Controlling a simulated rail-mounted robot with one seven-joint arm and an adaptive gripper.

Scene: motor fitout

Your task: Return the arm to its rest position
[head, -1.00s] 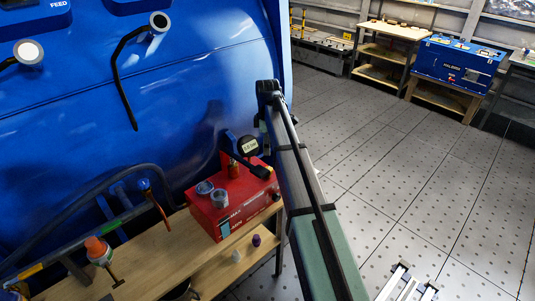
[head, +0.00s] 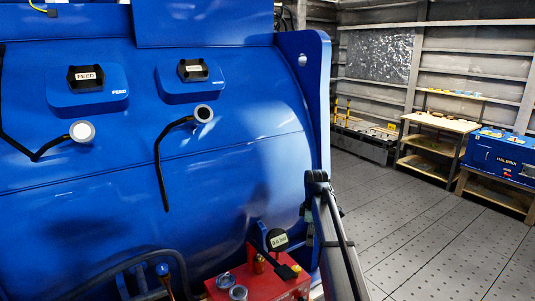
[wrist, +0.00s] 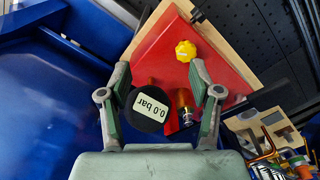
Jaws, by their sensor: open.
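My gripper (wrist: 160,75) is open and empty in the wrist view, its two fingers spread on either side of a round black gauge (wrist: 148,110). The gauge's label reads 0.0 bar. I cannot tell how far the fingers are from it. The gauge also shows in the head view (head: 277,239), on the red box (head: 257,283). My arm (head: 338,245) rises just right of the box in the head view. My gripper cannot be made out clearly there. In the wrist view the red box (wrist: 165,45) carries a yellow knob (wrist: 186,50) and a brass fitting beside the gauge.
A large blue motor housing (head: 100,200) fills the left, with two terminal boxes and two cables ending in round connectors (head: 203,114). Dark floor (head: 430,225) is open at right. A wooden bench (head: 440,122) and a blue case (head: 500,158) stand at the back.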

